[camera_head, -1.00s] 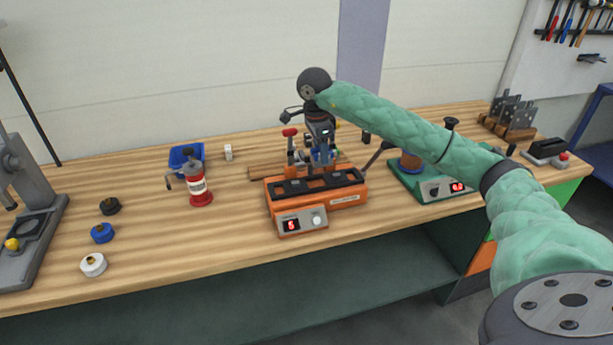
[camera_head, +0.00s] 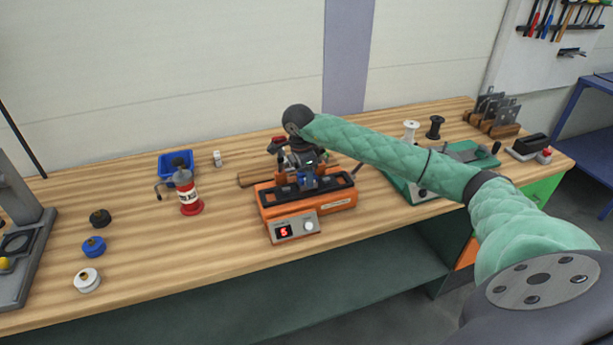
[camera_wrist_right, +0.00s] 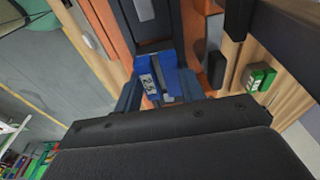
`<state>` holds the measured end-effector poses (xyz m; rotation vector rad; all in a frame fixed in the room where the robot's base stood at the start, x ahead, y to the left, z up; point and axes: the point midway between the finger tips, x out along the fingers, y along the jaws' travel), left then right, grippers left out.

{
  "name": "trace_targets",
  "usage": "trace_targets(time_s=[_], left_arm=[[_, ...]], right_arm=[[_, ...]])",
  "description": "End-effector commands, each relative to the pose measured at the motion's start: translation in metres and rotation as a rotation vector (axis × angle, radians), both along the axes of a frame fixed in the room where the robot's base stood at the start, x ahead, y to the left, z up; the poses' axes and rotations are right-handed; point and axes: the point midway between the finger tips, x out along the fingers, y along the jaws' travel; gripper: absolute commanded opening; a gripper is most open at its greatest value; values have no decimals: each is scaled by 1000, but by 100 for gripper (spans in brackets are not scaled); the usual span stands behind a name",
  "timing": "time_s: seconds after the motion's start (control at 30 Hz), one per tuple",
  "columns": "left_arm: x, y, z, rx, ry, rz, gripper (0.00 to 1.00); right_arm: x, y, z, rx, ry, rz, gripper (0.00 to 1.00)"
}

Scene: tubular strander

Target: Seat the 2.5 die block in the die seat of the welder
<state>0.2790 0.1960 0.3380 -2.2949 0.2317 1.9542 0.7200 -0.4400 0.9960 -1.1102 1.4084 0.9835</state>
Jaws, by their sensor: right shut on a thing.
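The 2.5 die block is blue with a pale number label and shows in the right wrist view (camera_wrist_right: 152,78). My right gripper (camera_wrist_right: 158,90) is shut on it, one finger on each side. In the head view the right gripper (camera_head: 307,180) points down over the middle of the orange welder (camera_head: 283,212), and a bit of blue shows at its tips. The die seat is hidden behind the gripper and block, so I cannot tell whether the block touches it. My left gripper is out of view.
Black, blue (camera_head: 94,247) and white round pieces lie at the front left. A green machine (camera_head: 405,188) stands to the right, under my forearm. A green block (camera_wrist_right: 260,79) lies beside the welder.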

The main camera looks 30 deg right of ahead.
Motion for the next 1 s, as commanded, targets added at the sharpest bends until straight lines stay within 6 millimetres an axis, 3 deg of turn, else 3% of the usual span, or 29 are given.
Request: trace_targets(time_s=[0.23,0.63,0.67,0.77,1.0], left_arm=[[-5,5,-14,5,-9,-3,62],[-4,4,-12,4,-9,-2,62],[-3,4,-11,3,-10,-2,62],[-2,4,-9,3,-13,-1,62],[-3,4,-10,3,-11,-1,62]], right_arm=[[0,0,-14,0,-1,0,0],[0,0,-17,0,-2,0,0],[0,0,-18,0,-1,0,42],[0,0,-17,0,-1,0,61],[0,0,-17,0,-1,0,62]])
